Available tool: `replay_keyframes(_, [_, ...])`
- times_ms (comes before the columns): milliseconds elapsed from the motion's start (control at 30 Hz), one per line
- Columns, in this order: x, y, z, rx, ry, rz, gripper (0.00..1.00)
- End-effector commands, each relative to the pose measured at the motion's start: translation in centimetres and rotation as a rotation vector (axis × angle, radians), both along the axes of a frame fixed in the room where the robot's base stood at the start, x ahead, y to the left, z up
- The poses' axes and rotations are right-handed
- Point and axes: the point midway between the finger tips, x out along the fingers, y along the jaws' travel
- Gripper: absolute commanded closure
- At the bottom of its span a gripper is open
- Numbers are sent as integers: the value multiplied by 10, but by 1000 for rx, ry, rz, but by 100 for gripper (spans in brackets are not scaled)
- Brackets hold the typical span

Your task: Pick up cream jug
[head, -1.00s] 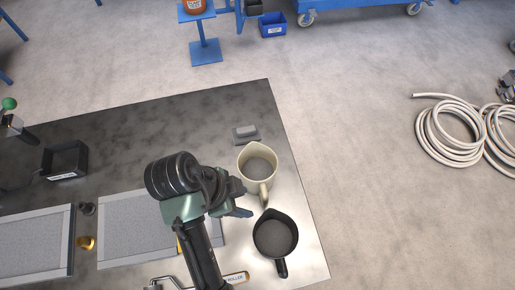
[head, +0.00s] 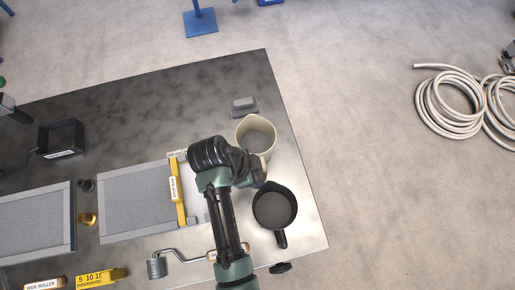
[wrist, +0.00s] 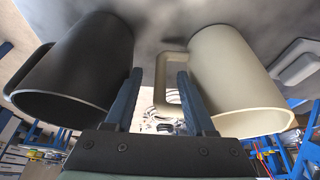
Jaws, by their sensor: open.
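The cream jug (head: 262,127) stands upright on the metal table near its right edge, behind my gripper in the head view. My arm hides its handle there. In the wrist view the cream jug (wrist: 235,80) is on the right, its handle pointing left. My gripper (wrist: 160,74) is open, with two blue fingers. The outer bar of the handle shows between the fingertips, and the right finger overlaps the handle loop. I cannot tell whether that finger is inside the loop or touching. The fingers are mostly hidden in the head view.
A black jug (head: 273,208) stands close in front of the cream jug; in the wrist view this black jug (wrist: 75,70) is just left of the left finger. A grey block (head: 244,106) lies behind the cream jug.

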Motion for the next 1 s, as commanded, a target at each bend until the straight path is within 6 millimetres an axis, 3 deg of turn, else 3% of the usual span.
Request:
replay_keyframes(200, [3, -9, -21, 0, 1, 0, 45])
replay_keyframes(467, [4, -9, -23, 0, -1, 0, 47])
replay_keyframes(767, [3, -9, -22, 0, -1, 0, 100])
replay_keyframes(1000, [3, -9, -22, 0, -1, 0, 100])
